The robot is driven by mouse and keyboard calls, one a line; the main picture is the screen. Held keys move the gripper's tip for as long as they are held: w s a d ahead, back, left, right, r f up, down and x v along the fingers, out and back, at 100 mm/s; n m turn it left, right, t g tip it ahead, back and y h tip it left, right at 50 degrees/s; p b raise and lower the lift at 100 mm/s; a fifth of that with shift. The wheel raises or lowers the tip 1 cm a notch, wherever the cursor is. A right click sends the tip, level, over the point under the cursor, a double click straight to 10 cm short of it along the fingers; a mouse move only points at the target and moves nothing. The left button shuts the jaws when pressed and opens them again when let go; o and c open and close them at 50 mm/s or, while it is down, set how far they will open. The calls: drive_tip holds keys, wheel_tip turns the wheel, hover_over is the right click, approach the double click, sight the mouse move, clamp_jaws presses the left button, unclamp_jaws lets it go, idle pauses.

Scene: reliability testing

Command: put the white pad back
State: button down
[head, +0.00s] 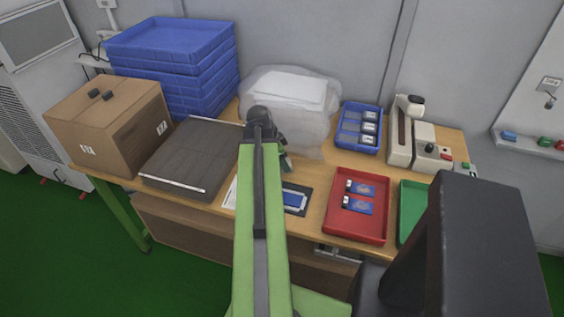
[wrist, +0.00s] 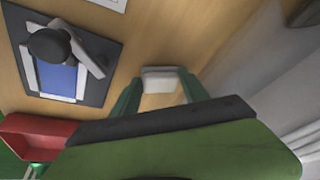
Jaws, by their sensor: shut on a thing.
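The white pad (wrist: 160,80) is a small pale block with rounded edges. In the wrist view it sits between the green fingers of my gripper (wrist: 159,88), which is shut on it, with wooden table top behind it. In the head view my gripper (head: 287,163) is over the table, partly behind my own arm, and the pad cannot be made out. A dark mat (head: 303,207) with a blue and white framed piece (head: 293,199) lies on the table, partly hidden by my arm. Both also show in the wrist view, the mat (wrist: 102,88) and the framed piece (wrist: 57,79).
A dark round-headed object (wrist: 48,44) stands over the framed piece. A red tray (head: 357,226) with blue cards is to the right, a blue tray (head: 360,128) behind it. A clear bag (head: 310,130), grey case (head: 190,155), cardboard box (head: 110,125) and beige device (head: 402,140) crowd the table.

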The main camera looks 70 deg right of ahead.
drive_tip(key=shift+f, duration=0.25)
drive_tip(key=c, duration=0.6)
unclamp_jaws()
drive_tip(key=shift+r, duration=0.15)
drive_tip(key=shift+o, duration=0.2)
drive_tip(key=p+v, duration=1.1)
drive_tip(key=v, duration=0.1)
drive_tip(key=shift+r, duration=0.1)
